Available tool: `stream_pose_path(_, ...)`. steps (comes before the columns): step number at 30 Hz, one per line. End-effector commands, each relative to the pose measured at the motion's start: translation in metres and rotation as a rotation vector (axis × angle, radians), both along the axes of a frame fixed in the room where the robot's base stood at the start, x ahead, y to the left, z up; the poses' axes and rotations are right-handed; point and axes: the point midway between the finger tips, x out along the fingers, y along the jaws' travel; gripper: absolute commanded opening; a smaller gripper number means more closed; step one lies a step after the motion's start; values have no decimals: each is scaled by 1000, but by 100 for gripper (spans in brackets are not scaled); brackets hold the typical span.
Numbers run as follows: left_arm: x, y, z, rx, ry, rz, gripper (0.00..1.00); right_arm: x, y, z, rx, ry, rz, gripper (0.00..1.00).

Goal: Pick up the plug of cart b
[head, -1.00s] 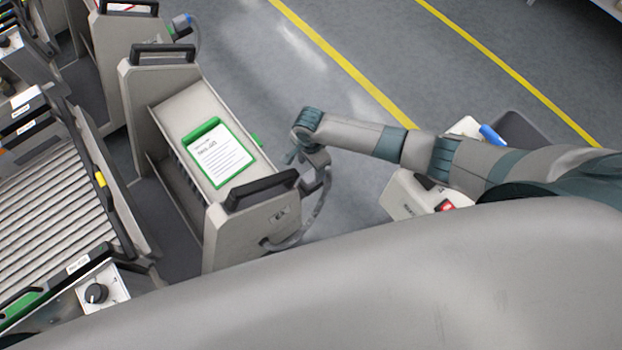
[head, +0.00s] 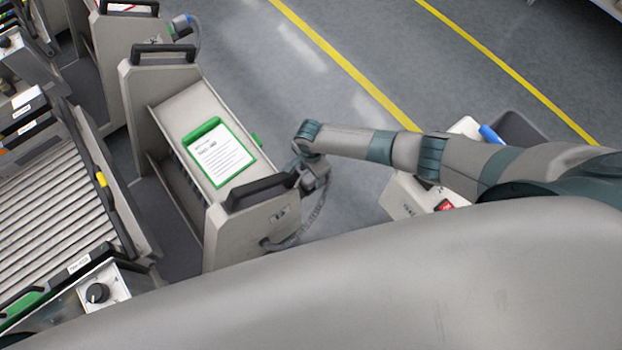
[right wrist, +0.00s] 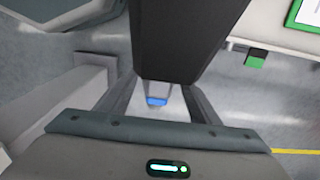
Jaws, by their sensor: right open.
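A grey cart (head: 235,232) with black handles and a green-framed sheet (head: 218,152) stands left of my right arm; I cannot read its letter surely. A grey cable (head: 290,240) loops out from its near end panel, up to my right gripper (head: 313,183), which is beside the near handle. In the right wrist view the two fingers (right wrist: 160,104) are apart, and a small blue-tipped piece (right wrist: 157,100), apparently the plug, shows between them. Most of the plug is hidden in the head view. My left gripper is not in view.
A dark block (right wrist: 185,35), likely the cart's handle, is very close in the wrist view. A roller conveyor (head: 65,200) is at left. A light-coloured unit (head: 405,195) is under my arm. Floor beyond is clear.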

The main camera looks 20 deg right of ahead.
Motion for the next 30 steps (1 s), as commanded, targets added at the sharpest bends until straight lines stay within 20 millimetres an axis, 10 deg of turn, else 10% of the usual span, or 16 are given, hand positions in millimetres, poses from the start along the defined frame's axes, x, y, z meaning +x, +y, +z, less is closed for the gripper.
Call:
stream_pose_path(10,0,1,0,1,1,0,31,0,0,0,-1,0,0,54)
stream_pose_path(17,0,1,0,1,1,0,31,0,0,0,-1,1,0,0)
stream_pose_path(30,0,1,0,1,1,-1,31,0,-1,6,-1,1,0,0)
